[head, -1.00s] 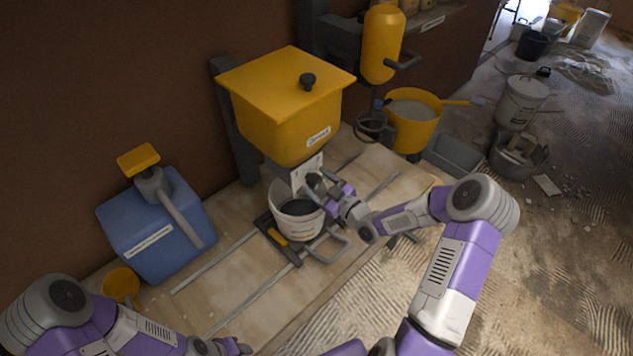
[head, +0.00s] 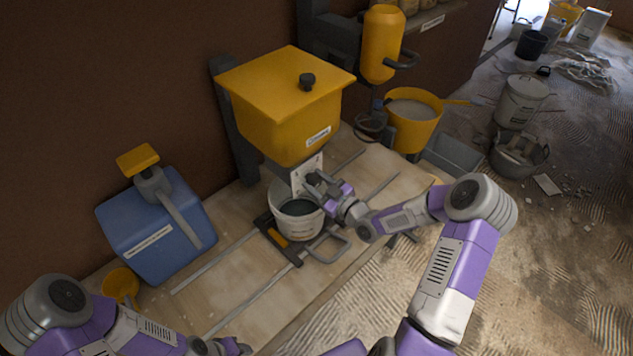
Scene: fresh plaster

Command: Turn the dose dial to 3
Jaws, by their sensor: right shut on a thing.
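The yellow hopper (head: 285,110) stands at the back of the bench with a white dial plate (head: 304,172) below it. The dose dial on that plate is mostly hidden by my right gripper (head: 314,183), which is shut on it. The numbers on the plate are too small to read. A white bucket (head: 298,221) with dark contents stands under the hopper, just below the gripper. My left gripper (head: 238,347) is low at the bottom edge, away from the dial; its fingers are too small and cut off to judge.
A blue tank (head: 155,236) with a yellow-topped pump stands at left, a small yellow cup (head: 121,285) before it. A yellow bucket of pale mix (head: 412,120) and a grey tray (head: 453,154) are at right. The bench (head: 225,305) is clear in front.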

